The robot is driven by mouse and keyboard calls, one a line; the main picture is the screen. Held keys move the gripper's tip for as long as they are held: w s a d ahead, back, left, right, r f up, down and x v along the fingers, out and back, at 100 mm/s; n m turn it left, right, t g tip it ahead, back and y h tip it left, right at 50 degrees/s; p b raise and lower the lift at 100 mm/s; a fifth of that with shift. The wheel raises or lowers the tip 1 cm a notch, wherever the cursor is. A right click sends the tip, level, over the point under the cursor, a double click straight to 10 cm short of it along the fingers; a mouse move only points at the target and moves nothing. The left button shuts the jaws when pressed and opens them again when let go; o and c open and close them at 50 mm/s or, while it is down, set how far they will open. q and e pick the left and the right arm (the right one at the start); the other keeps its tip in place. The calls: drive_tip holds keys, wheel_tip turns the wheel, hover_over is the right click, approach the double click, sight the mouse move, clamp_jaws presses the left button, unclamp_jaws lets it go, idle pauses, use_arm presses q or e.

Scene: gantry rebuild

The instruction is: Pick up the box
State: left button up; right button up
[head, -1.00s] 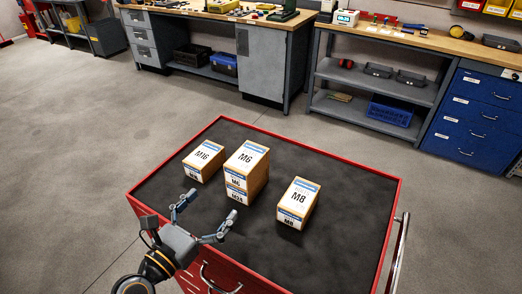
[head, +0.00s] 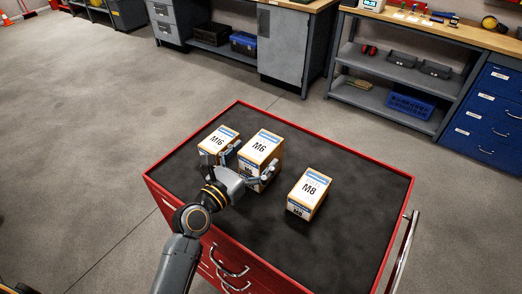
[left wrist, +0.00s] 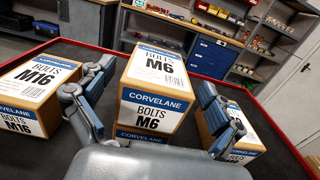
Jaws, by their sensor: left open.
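The M6 bolts box (head: 261,146), orange with a white and blue label, sits on top of another box on the red cart. In the left wrist view, the M6 box (left wrist: 152,92) is straight ahead, and the lower box (left wrist: 143,136) shows only as a strip under it. My left gripper (head: 249,166) is open, with one finger on each side of the M6 box and gaps visible in the wrist view. The M16 box (head: 216,139) stands left of the stack and the M8 box (head: 309,188) stands right. My right gripper is not in view.
The cart's dark top (head: 345,215) has a raised red rim and is clear around the M8 box. The M16 box stands close to the left finger. A workbench with shelves (head: 385,95) and a blue drawer cabinet (head: 485,115) stand behind, beyond open floor.

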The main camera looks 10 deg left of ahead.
sight(273, 135)
use_arm(q)
drive_tip(key=x, duration=0.3)
drive_tip(key=shift+w, duration=0.25)
drive_tip(key=shift+s, duration=0.1)
drive_tip(key=shift+c, duration=0.5)
drive_tip(key=c, duration=1.4)
drive_tip(key=shift+r, duration=0.1)
drive_tip(key=c, duration=0.3)
drive_tip(key=shift+r, duration=0.1)
drive_tip(key=shift+c, duration=0.2)
